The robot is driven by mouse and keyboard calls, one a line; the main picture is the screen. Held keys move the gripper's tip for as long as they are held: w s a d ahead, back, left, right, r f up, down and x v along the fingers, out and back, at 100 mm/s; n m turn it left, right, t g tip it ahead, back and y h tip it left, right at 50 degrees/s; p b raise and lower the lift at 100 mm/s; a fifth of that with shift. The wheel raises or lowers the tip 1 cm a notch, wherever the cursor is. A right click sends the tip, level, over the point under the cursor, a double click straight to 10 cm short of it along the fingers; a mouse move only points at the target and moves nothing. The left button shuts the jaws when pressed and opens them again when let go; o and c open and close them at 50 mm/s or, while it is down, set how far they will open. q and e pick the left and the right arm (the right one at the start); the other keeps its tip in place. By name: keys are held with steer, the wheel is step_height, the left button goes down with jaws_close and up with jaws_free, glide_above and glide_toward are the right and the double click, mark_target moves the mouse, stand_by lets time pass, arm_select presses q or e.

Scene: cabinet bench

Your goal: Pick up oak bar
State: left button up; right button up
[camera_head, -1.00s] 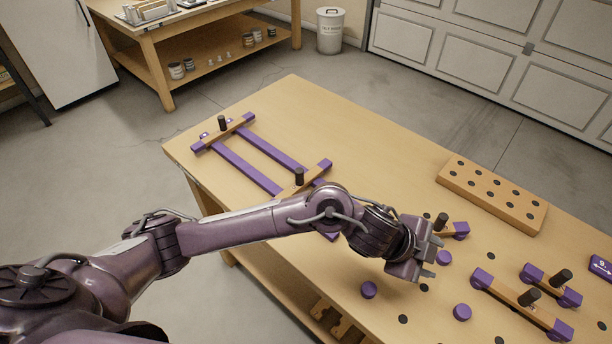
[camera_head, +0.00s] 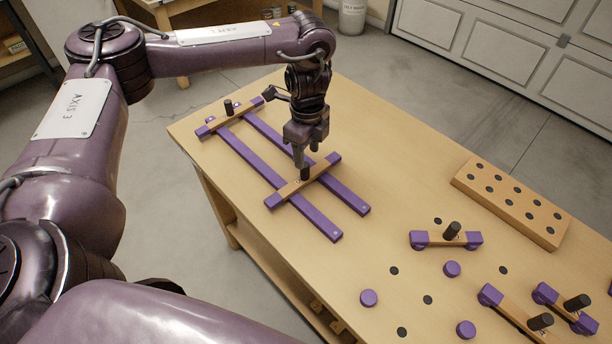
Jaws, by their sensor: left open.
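Several oak bars with purple ends and a black knob lie on the bench. One oak bar (camera_head: 290,190) lies across two long purple rails (camera_head: 325,187) at the middle left. My left gripper (camera_head: 306,160) points down at this bar's black knob (camera_head: 305,174). Its jaws are open. The fingers partly hide the knob, and I cannot tell whether they touch it. A second oak bar (camera_head: 239,114) crosses the rails' far end. Another oak bar (camera_head: 436,239) lies at the right. My right gripper is out of view.
More oak bars (camera_head: 514,313) lie at the lower right, near purple discs (camera_head: 452,269) and black holes in the bench top (camera_head: 395,160). A wooden block with black holes (camera_head: 480,187) lies along the right. The bench middle is mostly clear.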

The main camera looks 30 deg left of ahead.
mark_target(305, 173)
arm_select(q)
steer(key=f, duration=0.1)
steer(key=f+p, duration=0.1)
steer(key=f, duration=0.2)
steer(key=shift+a+f, duration=0.3)
steer(key=shift+f, duration=0.05)
steer(key=shift+f+p, duration=0.3)
steer(key=shift+f, duration=0.35)
jaws_close()
